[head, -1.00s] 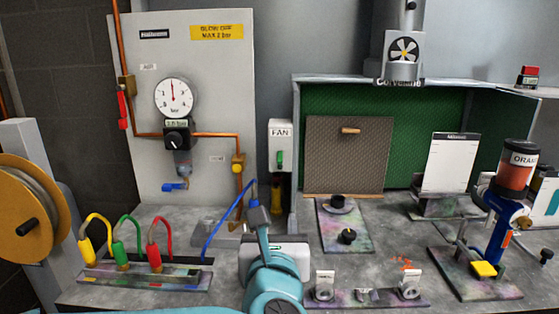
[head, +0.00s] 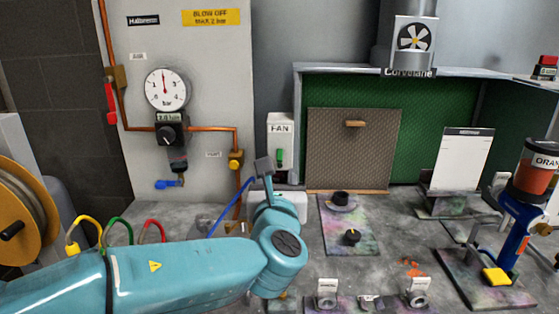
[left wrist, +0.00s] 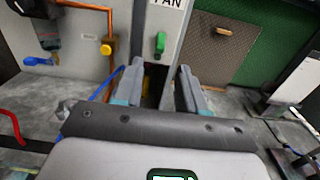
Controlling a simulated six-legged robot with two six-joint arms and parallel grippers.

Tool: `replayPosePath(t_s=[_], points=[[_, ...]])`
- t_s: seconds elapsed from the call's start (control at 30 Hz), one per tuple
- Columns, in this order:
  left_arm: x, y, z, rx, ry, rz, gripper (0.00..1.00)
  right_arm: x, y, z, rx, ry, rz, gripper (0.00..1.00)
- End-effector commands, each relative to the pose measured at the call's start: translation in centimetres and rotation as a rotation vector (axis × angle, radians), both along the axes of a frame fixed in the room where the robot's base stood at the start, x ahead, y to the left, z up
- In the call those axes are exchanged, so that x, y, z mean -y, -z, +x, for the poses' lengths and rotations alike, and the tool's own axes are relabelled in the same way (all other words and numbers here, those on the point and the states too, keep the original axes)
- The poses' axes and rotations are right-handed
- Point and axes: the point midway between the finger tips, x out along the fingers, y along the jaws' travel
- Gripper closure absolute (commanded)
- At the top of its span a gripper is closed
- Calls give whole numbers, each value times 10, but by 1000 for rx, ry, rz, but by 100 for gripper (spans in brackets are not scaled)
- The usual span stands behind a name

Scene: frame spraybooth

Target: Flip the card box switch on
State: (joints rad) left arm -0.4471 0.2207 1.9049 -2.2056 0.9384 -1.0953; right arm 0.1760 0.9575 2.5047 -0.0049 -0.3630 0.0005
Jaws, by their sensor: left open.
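A white switch box labelled FAN (head: 281,127) is on the back wall, left of the green-lined booth. Its green lever (head: 280,158) sits low on the box front. In the left wrist view the lever (left wrist: 160,43) shows just beyond and above the gap between my fingers. My left gripper (head: 263,166) is in front of and just below the box in the head view. In the left wrist view my left gripper (left wrist: 158,88) has its two fingers apart with nothing between them. It looks apart from the lever. My right gripper is not in view.
A copper pipe with a yellow fitting (head: 235,160) and a gauge (head: 167,89) are left of the box. The booth (head: 460,110) with a brown panel (head: 352,150) is to the right. A blue hose (head: 226,207) runs close to my gripper.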

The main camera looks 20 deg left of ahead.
Motion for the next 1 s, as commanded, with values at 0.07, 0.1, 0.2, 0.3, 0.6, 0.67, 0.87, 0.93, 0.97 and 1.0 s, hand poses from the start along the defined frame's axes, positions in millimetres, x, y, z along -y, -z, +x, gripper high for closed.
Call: replayPosePath(t_s=[0.07,0.1,0.2,0.3,0.6,0.67,0.87,0.93,0.97,1.0], points=[[-6,-1,19,-2,-3,0,60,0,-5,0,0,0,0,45],[-9,-1,27,-2,-3,0,60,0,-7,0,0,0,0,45],[-14,0,45,-2,-3,1,60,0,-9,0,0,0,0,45],[-17,0,59,-2,-1,0,60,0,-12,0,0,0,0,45],[-21,0,72,0,0,0,60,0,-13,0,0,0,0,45],[-21,0,72,0,0,0,60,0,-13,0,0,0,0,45],[-21,0,71,0,0,0,100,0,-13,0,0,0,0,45],[-21,0,71,0,0,0,100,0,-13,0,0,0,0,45],[-21,0,71,0,0,0,100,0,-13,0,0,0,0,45],[-21,0,71,-1,0,0,100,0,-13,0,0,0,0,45]])
